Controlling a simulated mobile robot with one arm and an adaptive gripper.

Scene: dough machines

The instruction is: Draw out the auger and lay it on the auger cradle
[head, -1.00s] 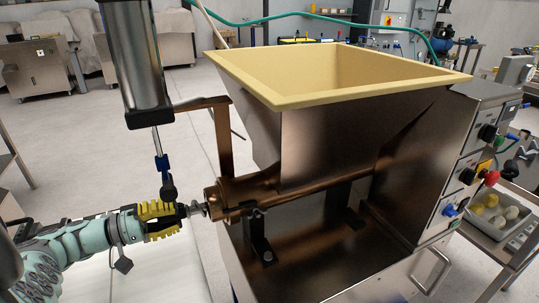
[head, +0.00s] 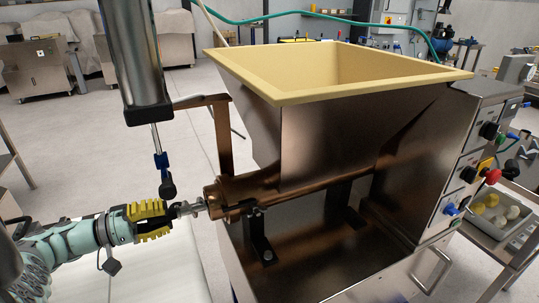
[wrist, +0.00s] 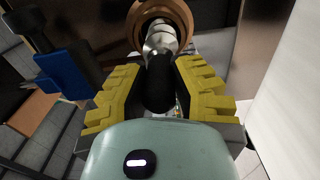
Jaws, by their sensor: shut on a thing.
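The auger (head: 193,206) is a shiny metal screw, partly drawn out of the left end of the copper-coloured barrel (head: 240,195) under the hopper. The rest of it is hidden inside the barrel. My gripper (head: 166,212), with yellow ribbed fingers, is shut on the auger's dark end. In the wrist view the auger (wrist: 160,42) runs from the round barrel mouth (wrist: 183,12) to its black end (wrist: 158,92) between the fingers (wrist: 158,100). I cannot make out the auger cradle for certain in either view.
A cream-rimmed hopper (head: 290,98) stands above the barrel. A metal cylinder (head: 137,70) with a blue-jointed rod (head: 162,160) hangs just above my gripper. A control panel (head: 470,165) and a tray of dough balls (head: 500,222) are at right.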

